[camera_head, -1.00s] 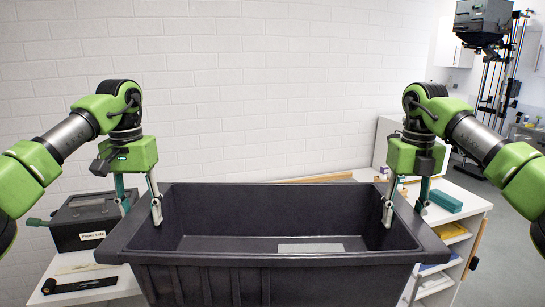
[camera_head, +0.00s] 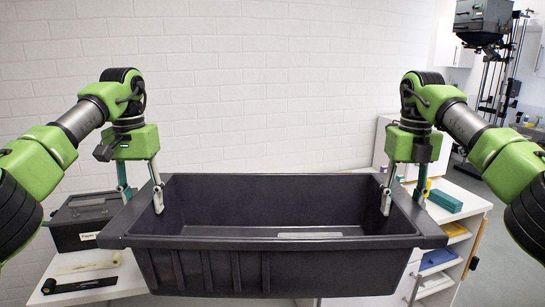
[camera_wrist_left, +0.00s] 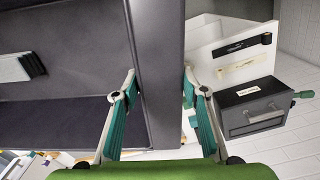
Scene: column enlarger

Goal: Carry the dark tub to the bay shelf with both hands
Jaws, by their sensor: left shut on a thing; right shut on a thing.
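The dark tub (camera_head: 270,261) is a large grey-black open box in the middle of the head view, held level above the white worktop. My left gripper (camera_head: 141,199) is shut on the tub's left rim, one finger inside and one outside. The left wrist view shows its fingers (camera_wrist_left: 160,92) on both sides of the rim (camera_wrist_left: 160,60). My right gripper (camera_head: 403,200) is shut on the right rim in the same way. A pale flat piece (camera_head: 310,235) shows inside the tub. The tub hides much of the worktop. I cannot make out which surface is the bay shelf.
A dark paper safe (camera_head: 84,222) stands on the worktop (camera_head: 38,296) at left, close to the tub. A black strip tool (camera_head: 80,285) lies in front of it. At right are a teal box (camera_head: 445,201) and open shelves (camera_head: 437,262). An enlarger (camera_head: 484,25) stands behind right.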

